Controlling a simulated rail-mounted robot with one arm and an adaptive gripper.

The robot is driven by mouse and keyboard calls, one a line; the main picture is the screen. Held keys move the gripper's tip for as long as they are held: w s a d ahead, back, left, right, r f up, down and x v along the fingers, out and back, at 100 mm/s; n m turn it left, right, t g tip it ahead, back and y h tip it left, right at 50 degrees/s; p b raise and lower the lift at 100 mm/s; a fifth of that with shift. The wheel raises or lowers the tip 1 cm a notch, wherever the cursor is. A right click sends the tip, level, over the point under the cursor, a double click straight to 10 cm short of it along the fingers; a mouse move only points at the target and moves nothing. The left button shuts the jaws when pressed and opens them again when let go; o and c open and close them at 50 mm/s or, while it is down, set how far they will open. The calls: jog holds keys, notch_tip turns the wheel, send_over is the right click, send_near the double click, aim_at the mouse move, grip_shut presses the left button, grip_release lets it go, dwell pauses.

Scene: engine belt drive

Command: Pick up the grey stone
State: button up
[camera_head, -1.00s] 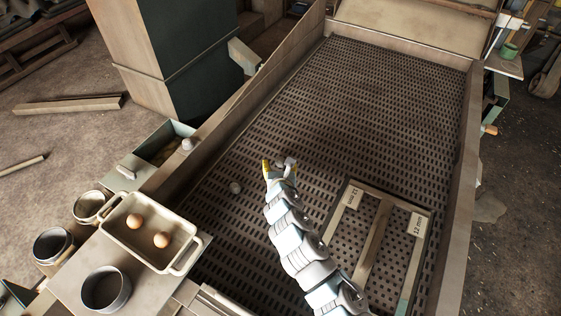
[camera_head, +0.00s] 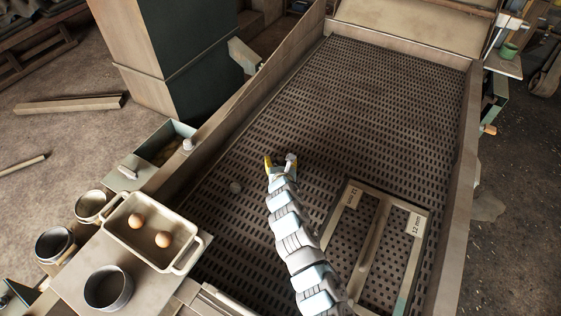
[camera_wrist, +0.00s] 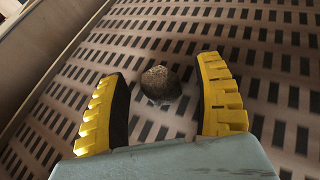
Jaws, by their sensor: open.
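In the wrist view the stone (camera_wrist: 161,84) looks dark grey-brown and rough. It appears between the two yellow fingers of my gripper (camera_wrist: 166,95), near their tips and apart from both. My gripper is open and empty, held above the deck.
A tray (camera_head: 117,231) with two brown balls stands at the lower left, beside several round tins (camera_head: 108,288). A framed sieve panel (camera_head: 376,238) lies on the deck to the right of my arm. Side walls (camera_head: 462,180) border the deck.

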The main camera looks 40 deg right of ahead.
aim_at(280, 159)
grip_shut()
jog(key=shift+r, duration=0.6)
notch_tip(280, 159, up, 2)
jog(key=shift+r, duration=0.2)
jog(key=s+a+r+b, duration=0.1)
jog(key=s+a+r, duration=0.7)
jog(key=a, duration=0.3)
jog(key=shift+r, duration=0.75)
